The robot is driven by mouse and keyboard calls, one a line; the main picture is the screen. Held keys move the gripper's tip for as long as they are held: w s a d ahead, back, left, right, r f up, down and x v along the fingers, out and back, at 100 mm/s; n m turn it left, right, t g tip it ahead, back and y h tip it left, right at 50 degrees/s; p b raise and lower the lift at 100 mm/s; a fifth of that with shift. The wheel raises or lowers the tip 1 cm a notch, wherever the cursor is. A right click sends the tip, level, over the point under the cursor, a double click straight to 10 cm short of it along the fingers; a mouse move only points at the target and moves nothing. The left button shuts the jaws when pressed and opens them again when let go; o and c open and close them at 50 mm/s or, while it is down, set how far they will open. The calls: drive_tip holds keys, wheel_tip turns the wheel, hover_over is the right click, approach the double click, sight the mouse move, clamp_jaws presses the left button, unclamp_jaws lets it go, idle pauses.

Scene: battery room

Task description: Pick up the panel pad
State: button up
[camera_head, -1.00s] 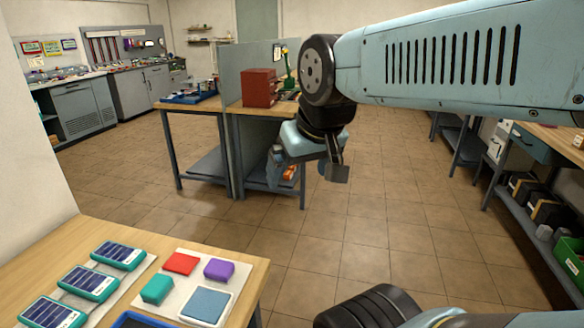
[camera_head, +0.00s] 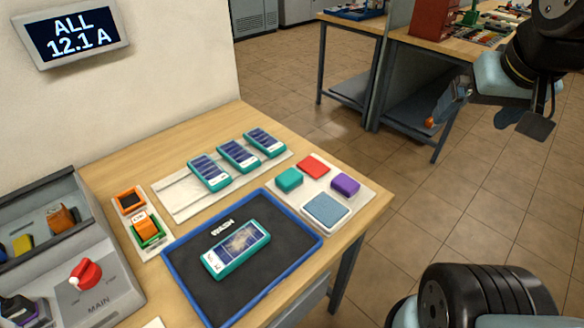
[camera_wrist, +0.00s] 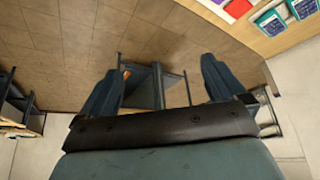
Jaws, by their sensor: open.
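Four pads sit on a white board (camera_head: 357,214) on the wooden table: a flat grey-blue one with a pale rim (camera_head: 326,209), a teal block (camera_head: 289,179), a red one (camera_head: 313,166) and a purple block (camera_head: 345,184). No label shows which is the panel pad. A small solar panel (camera_head: 236,249) in a teal case lies in the blue-edged black tray (camera_head: 269,282) marked WASH. My gripper (camera_head: 487,116) is open and empty, over the floor right of the table. The wrist view shows its two spread fingers (camera_wrist: 160,68), with nothing between them.
Three similar panels (camera_head: 238,155) stand in a row on a pale strip. An orange and green block (camera_head: 145,230) sits left of the tray. A grey box with a red MAIN knob (camera_head: 85,273) is at the left. A display (camera_head: 72,34) reads ALL 12.1 A. Another bench stands behind.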

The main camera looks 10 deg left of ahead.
drive_tip(key=shift+w+a, duration=0.2)
drive_tip(key=c, duration=0.3)
drive_tip(key=w+a, duration=0.1)
drive_tip(key=w+a+f+m+g, duration=0.1)
drive_tip(key=w+a, duration=0.1)
drive_tip(key=w+a+m, duration=0.1)
drive_tip(key=w+a, duration=0.1)
drive_tip(key=shift+w+a+f+y, duration=0.15)
drive_tip(key=shift+y, duration=0.15)
drive_tip(key=m+g, duration=0.5)
drive_tip(key=m, duration=0.1)
approach(289, 176)
drive_tip(key=f, duration=1)
drive_tip(key=shift+a+f, duration=0.1)
drive_tip(key=shift+a, duration=0.15)
